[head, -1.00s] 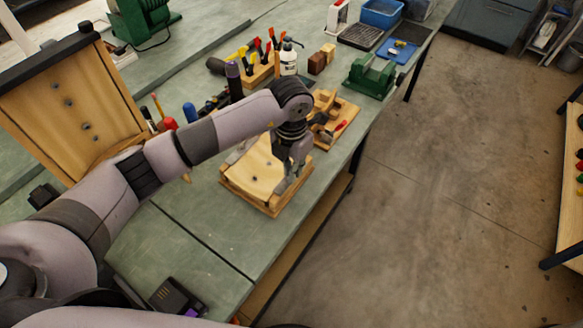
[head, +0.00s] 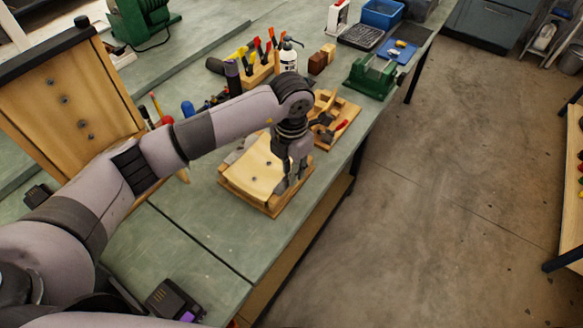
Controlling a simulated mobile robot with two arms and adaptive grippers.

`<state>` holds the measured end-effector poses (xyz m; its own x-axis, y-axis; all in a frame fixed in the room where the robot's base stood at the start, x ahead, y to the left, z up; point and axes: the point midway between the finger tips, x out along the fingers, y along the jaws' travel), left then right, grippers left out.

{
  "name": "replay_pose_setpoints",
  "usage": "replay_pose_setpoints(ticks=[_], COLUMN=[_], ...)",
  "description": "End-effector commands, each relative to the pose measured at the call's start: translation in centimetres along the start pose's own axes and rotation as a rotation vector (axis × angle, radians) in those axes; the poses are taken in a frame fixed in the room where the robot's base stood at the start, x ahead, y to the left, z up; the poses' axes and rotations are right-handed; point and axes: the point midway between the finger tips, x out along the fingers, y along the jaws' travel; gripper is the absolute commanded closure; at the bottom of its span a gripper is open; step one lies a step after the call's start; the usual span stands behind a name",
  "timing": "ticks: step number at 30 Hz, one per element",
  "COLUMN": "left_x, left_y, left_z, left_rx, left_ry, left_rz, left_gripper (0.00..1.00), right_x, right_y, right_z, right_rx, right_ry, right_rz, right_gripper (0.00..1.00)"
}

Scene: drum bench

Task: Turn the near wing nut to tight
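A pale wooden piece on a wooden base board (head: 243,184) lies on the green bench, near its right edge. Small dark spots show on its top. My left gripper (head: 291,182) points down over the right end of this piece, its fingertips low at the surface. I cannot make out the near wing nut; it may be hidden by the fingers. Whether the fingers hold anything is too small to tell. My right gripper is out of view.
Behind stand a wooden tool holder (head: 262,75), a white bottle (head: 289,57), a green vise (head: 371,78) and a blue bin (head: 381,13). A tall wooden panel (head: 72,100) rises at left. A black box (head: 172,298) lies in front. The bench between is bare.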

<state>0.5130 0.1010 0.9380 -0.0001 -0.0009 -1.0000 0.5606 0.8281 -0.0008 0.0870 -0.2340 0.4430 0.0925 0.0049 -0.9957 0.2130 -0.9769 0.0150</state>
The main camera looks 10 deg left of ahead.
Motion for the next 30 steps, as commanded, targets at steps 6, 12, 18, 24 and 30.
replay_pose_setpoints(ticks=[6, 12, 18, 24, 30], left_x=[0.0, 0.0, -2.0, -6.3, -10.0], left_y=[0.0, 0.1, 0.1, 0.1, 0.1], left_z=[0.0, 0.0, 0.1, 0.1, 0.1], left_rx=[-0.002, -0.002, -0.003, -0.001, -0.002], left_ry=[0.001, 0.001, -0.002, -0.004, -0.003], left_rz=[0.0, 0.001, 0.001, 0.003, 0.002], left_gripper=[0.69, 0.69, 0.69, 0.69, 0.69], right_x=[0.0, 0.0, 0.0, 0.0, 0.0], right_y=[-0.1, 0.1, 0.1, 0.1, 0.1], right_z=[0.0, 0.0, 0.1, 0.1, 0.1], right_rx=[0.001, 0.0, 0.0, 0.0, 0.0], right_ry=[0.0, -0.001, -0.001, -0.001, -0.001], right_rz=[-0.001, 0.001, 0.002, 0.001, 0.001], right_gripper=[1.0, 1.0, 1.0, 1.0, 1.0])
